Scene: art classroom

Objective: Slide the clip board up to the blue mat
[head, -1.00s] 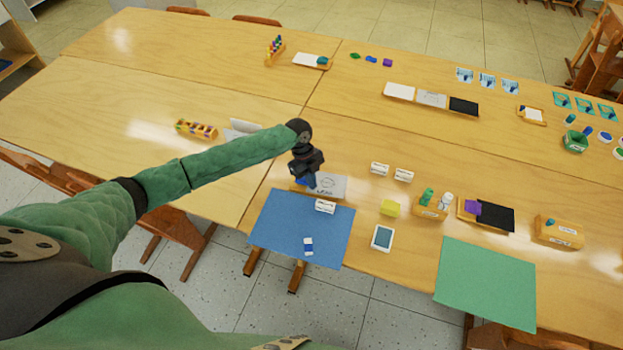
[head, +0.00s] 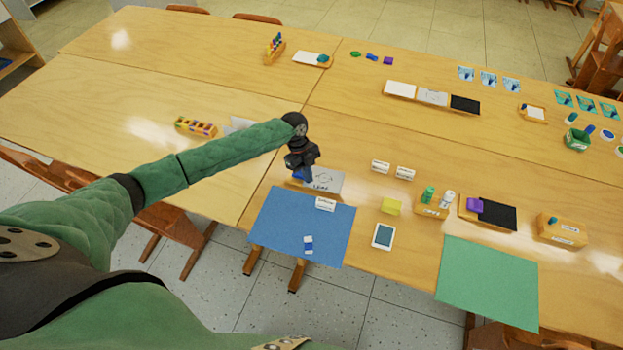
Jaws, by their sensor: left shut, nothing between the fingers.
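The clip board (head: 326,181), with a white sheet bearing a drawing, lies flat on the table just beyond the blue mat (head: 279,228). Its near edge is close to the mat's far edge; I cannot tell whether they touch. My left gripper (head: 299,172) is shut and empty, pointing down over the left end of the clip board and hiding part of it. A blue piece shows beneath the gripper; contact with the board is unclear. My right gripper is out of view.
A white block (head: 326,204) and a blue-and-white eraser-like piece (head: 308,243) lie on the blue mat. A green mat (head: 487,282) lies further right. The table's left part is largely clear.

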